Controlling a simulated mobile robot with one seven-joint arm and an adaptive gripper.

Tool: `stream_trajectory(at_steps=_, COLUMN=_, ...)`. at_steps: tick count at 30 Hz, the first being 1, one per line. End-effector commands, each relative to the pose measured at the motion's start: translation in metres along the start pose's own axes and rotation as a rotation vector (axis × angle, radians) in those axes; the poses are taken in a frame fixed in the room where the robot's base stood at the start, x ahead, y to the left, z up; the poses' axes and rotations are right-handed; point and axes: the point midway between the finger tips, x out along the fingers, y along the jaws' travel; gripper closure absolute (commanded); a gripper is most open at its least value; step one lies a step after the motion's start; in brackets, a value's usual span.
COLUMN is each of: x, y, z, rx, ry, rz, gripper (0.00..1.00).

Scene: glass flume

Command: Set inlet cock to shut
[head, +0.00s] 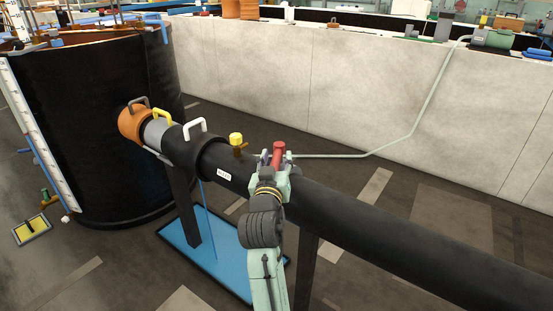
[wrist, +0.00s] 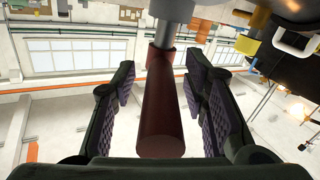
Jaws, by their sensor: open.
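A red cylindrical handle (head: 279,150), which looks like the inlet cock's lever, stands at the black pipe (head: 400,222). In the wrist view the red handle (wrist: 161,110) runs toward the camera from a grey stem (wrist: 167,32). My gripper (head: 277,160) is at the handle. In the wrist view my gripper (wrist: 160,85) is open, with its padded fingers on both sides of the handle and gaps showing. A small white label (head: 224,174) on the pipe is too small to read. My arm and gripper hide the handle's base in the head view.
A yellow-capped fitting (head: 236,140) stands on the pipe just left of the handle. A thin grey tube (head: 410,130) runs up to the pale wall (head: 330,80). A blue tray (head: 222,262) lies below.

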Motion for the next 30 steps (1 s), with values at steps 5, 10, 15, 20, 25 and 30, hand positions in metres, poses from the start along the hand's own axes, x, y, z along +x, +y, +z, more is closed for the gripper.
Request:
stream_trajectory(at_steps=5, x=0.0006, y=-0.0003, z=0.0002, rx=0.000, ry=0.000, rz=-0.001, gripper=0.60)
stream_trajectory(at_steps=10, x=0.0004, y=-0.0003, z=0.0002, rx=0.000, ry=0.000, rz=-0.001, gripper=0.67)
stream_trajectory(at_steps=15, x=0.0003, y=-0.0004, z=0.0002, rx=0.000, ry=0.000, rz=-0.001, gripper=0.78)
stream_trajectory(at_steps=20, x=0.0002, y=-0.0004, z=0.0002, rx=0.000, ry=0.000, rz=-0.001, gripper=0.89)
stream_trajectory(at_steps=25, x=0.0002, y=-0.0006, z=0.0004, rx=0.000, ry=0.000, rz=-0.001, gripper=1.00)
stream_trajectory(at_steps=30, x=0.0002, y=-0.0008, z=0.0006, rx=0.000, ry=-0.001, rz=-0.001, gripper=1.00)
